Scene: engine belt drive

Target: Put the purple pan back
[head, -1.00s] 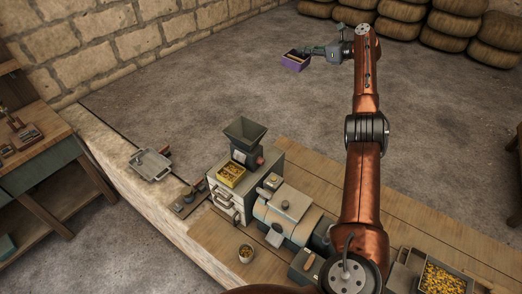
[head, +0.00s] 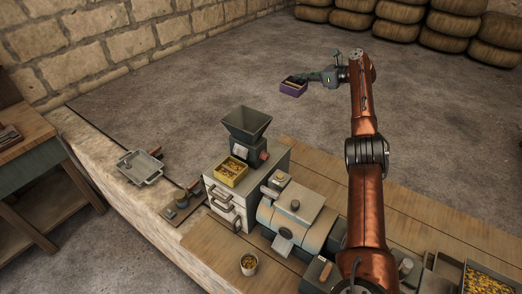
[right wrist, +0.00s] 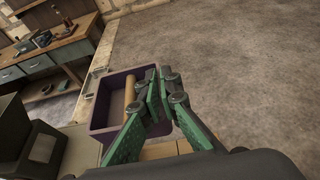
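The purple pan (head: 293,89) is in the air beyond the workbench, over the stone floor. It also shows in the right wrist view (right wrist: 98,112), with a light wooden bar across its inside; no loose contents are clear. My right gripper (head: 307,80) is at the pan's right side. In the right wrist view its green fingers (right wrist: 155,78) are close together at the pan's wall, shut on it; the exact contact is partly hidden by the fingers. My left gripper is in neither current view.
A grey machine with a hopper (head: 246,124) and a yellow box (head: 231,172) stands on the wooden bench (head: 205,243). A metal tray (head: 141,167) lies on the stone ledge. A small cup (head: 249,264) and a tray of yellow pieces (head: 487,279) are nearer. The floor behind is open.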

